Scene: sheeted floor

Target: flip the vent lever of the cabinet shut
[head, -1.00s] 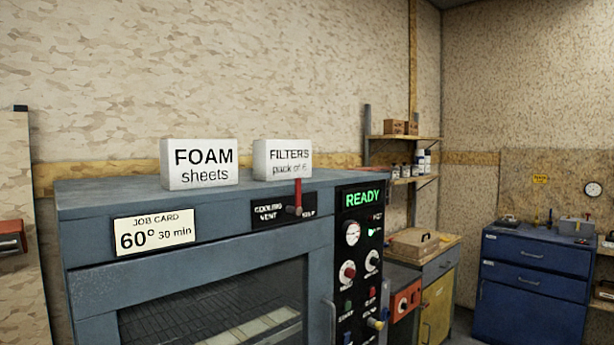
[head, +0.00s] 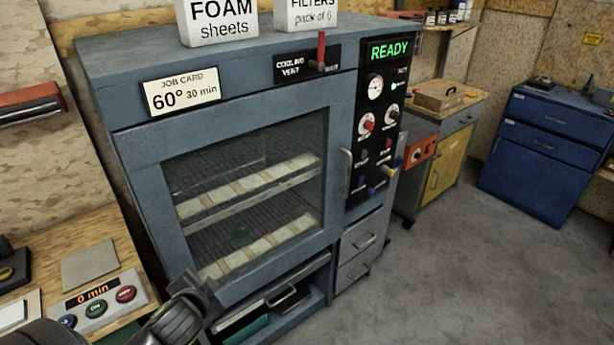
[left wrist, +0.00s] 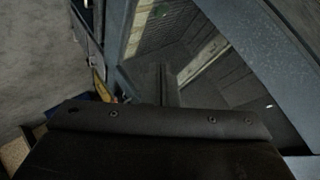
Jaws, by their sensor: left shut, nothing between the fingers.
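The blue-grey cabinet (head: 225,112) stands in the middle of the head view with its glass door closed. Its vent lever (head: 321,47) is red and points up from a pivot on a black plate (head: 288,67). The plate reads "COOLING VENT" on the left and seems to read "SHUT" on the right. My left gripper (head: 207,287) is shut and empty, low in front of the cabinet's lower left, well below the lever. The left wrist view shows the shut fingers (left wrist: 162,85) before the cabinet door; the lever does not show there. My right gripper is in neither view.
White boxes (head: 222,22) stand on the cabinet top. A control panel (head: 378,125) with knobs and a "READY" display is right of the lever plate. A bench (head: 62,225) with a button box (head: 97,300) is at the left. The floor at right is clear.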

